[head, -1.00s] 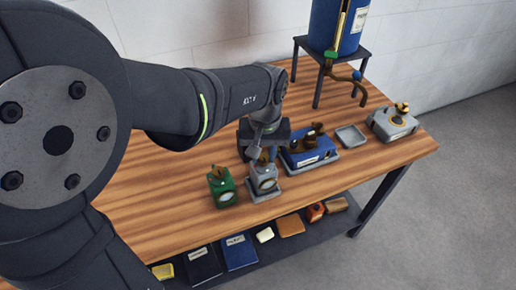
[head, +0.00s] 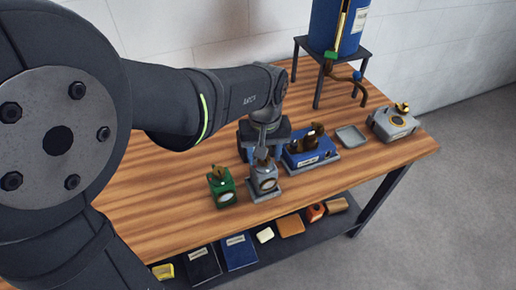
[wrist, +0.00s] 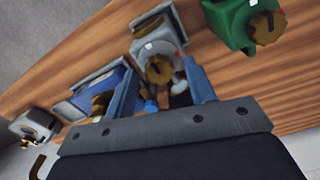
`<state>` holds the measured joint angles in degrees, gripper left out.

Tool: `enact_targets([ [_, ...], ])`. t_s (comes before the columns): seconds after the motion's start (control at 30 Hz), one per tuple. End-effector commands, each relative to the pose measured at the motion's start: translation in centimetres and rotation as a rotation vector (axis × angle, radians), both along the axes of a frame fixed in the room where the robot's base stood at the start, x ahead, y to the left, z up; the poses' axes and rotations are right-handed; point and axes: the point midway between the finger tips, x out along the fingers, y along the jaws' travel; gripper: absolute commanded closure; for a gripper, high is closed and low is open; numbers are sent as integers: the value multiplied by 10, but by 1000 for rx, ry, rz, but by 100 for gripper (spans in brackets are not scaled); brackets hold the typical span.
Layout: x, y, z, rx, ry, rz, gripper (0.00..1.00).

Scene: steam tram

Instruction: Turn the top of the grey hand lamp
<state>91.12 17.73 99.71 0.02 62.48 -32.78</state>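The grey hand lamp (head: 265,180) stands upright on a small grey base near the table's front edge. Its brown knob-like top (wrist: 158,68) shows in the wrist view, with a small red mark on the lamp beside it. My gripper (wrist: 160,72) is open, with its blue fingers spread to either side of the knob in that picture. In the head view my gripper (head: 264,152) is just above and behind the lamp, partly hidden by my wrist. I cannot tell whether the fingers are level with the knob; no contact shows.
A green lamp (head: 222,187) stands close on the left. A blue device (head: 309,154) on a grey base is close on the right. Further right are an empty grey tray (head: 351,137) and a grey box-like device (head: 393,124). A blue tank (head: 340,22) stands behind. The left tabletop is clear.

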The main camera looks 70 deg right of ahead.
Motion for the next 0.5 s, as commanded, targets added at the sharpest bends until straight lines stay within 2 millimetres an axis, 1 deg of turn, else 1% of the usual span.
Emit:
enact_targets([
  [0.27,0,0,2,0,0,0,50],
  [0.37,0,0,12,-2,0,-1,50],
  [0.47,0,-1,30,-4,0,-1,50],
  [0.5,0,-1,39,-5,0,0,50],
])
